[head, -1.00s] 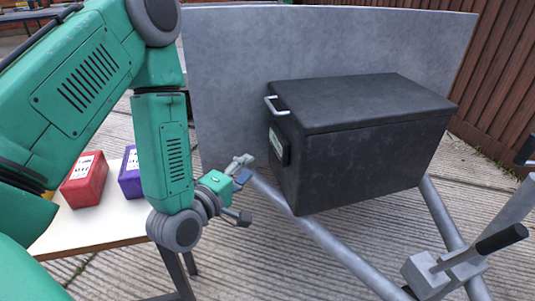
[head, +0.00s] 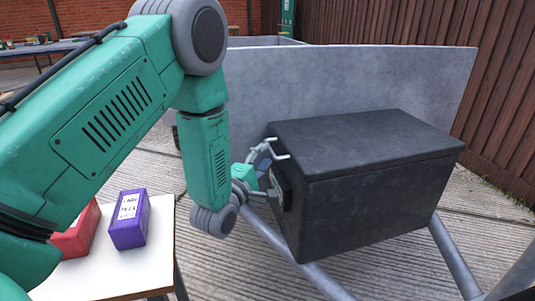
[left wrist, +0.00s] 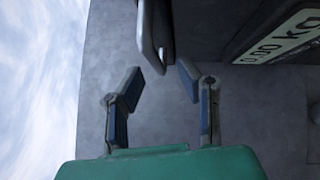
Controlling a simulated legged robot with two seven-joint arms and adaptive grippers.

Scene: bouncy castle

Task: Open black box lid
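The black box (head: 370,190) sits on grey metal bars in the head view, its lid (head: 365,135) flat on top and closed. A pale metal handle (head: 275,151) sticks out at the lid's left end; it also shows in the left wrist view (left wrist: 148,38). My left gripper (head: 272,171) is at the box's left end, close beside the handle. In the left wrist view my left gripper (left wrist: 160,86) has its two fingers apart, with nothing between them. The handle is just beyond the fingertips, nearer the left finger. My right gripper is out of view.
A white table (head: 150,267) at the lower left holds a purple box (head: 128,220) and a red box (head: 76,236), partly behind my left arm. A grey panel (head: 350,80) stands behind the black box. A label plate (left wrist: 285,38) is on the box's end.

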